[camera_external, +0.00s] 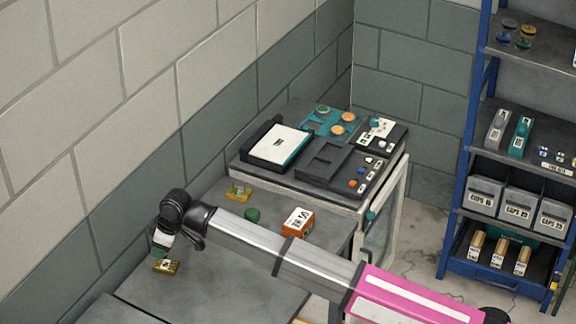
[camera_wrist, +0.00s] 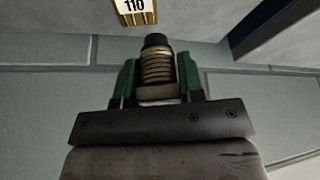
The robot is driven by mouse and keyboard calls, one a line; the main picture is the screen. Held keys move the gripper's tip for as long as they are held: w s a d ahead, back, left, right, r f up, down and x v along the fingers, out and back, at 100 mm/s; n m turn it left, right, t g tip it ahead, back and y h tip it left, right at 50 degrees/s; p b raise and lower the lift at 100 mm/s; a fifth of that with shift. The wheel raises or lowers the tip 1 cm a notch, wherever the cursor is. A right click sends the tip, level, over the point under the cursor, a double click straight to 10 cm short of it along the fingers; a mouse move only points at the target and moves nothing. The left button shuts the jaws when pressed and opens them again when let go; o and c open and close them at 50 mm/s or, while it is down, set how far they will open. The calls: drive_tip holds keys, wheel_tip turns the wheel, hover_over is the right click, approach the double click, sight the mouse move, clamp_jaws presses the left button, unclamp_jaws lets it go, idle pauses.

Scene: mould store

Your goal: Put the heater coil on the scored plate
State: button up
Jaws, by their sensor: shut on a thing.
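The heater coil (camera_wrist: 157,68) is a tan ribbed cylinder with a black end. My gripper (camera_wrist: 158,80) has its green fingers shut on both sides of it. In the external view my gripper (camera_external: 160,246) is at the left end of the arm, pointing down just above a small yellowish plate (camera_external: 166,268) on the grey bench. The coil is too small to make out there. Another yellowish plate (camera_external: 238,192) lies farther back. I cannot tell which plate is scored. A piece marked 110 (camera_wrist: 133,12) shows ahead of the coil in the wrist view.
A green cylinder (camera_external: 252,215) and an orange box (camera_external: 299,221) stand on the bench (camera_external: 225,275). A raised grey unit (camera_external: 232,167) with trays and panels stands behind them. A block wall runs along the left. A blue shelf rack (camera_external: 462,150) is at the right.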

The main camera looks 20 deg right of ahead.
drive_tip(key=shift+w+d+f, duration=0.1)
drive_tip(key=shift+w+f, duration=0.25)
drive_tip(key=shift+w, duration=0.25)
drive_tip(key=shift+w+f, duration=0.35)
drive_tip(key=shift+w, duration=0.2)
wheel_tip(320, 180, down, 4)
drive_tip(key=shift+f, duration=0.1)
drive_tip(key=o, duration=1)
drive_tip(key=v, duration=1.2)
